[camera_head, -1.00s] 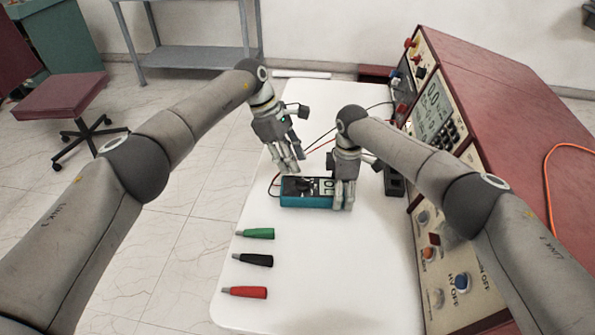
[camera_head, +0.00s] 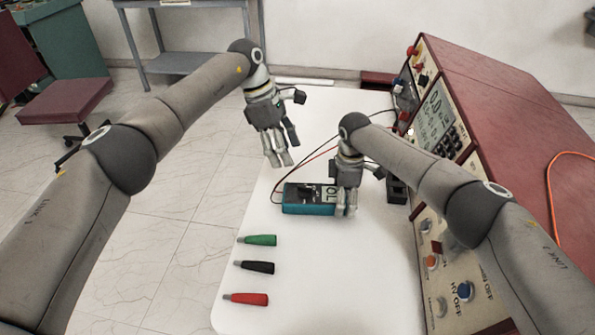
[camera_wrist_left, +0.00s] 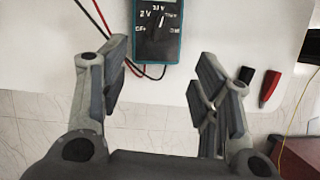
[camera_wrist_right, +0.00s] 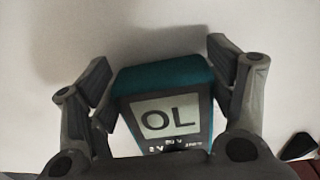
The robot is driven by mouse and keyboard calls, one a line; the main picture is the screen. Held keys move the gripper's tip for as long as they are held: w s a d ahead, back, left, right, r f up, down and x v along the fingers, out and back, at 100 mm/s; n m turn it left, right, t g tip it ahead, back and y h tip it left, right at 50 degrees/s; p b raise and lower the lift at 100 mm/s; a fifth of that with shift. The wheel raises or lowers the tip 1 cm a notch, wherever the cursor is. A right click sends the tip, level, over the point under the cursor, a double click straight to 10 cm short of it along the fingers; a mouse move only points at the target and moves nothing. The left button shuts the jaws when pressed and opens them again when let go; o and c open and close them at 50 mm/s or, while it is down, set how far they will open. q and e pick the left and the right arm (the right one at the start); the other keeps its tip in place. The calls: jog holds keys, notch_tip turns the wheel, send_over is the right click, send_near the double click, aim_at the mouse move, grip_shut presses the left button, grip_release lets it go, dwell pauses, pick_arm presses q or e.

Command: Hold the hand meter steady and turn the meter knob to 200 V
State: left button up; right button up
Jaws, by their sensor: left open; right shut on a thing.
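The hand meter (camera_head: 309,208), teal with a dark face, lies on the white table, and its display reads OL in the right wrist view (camera_wrist_right: 168,117). My right gripper (camera_head: 345,209) is shut on the display end of the meter, with fingers on both sides. The meter knob (camera_wrist_left: 160,20) shows on the meter's face in the left wrist view, its pointer near upright; the exact setting is too small to tell. My left gripper (camera_head: 279,160) is open and empty, above and to the left of the meter, apart from it.
Green (camera_head: 260,240), black (camera_head: 258,267) and red (camera_head: 248,299) plugs lie at the table's left front. Red and black leads run from the meter to the large red test console (camera_head: 500,130) on the right. The table (camera_head: 330,280) in front of the meter is clear.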

pick_arm(q)
jog(key=s+d+f+n+t+y, duration=0.1)
jog(key=s+n, duration=0.1)
jog(key=n, duration=0.3)
jog(key=n+t+y, duration=0.2)
jog(key=n+t, duration=0.2)
jog(key=n, duration=0.8)
send_near(304, 187)
jog(key=shift+t, duration=0.3)
jog(key=x, duration=0.8)
jog(key=shift+s+f, duration=0.1)
jog(key=shift+f, duration=0.25)
jog(key=shift+c, duration=0.2)
jog(key=c, duration=1)
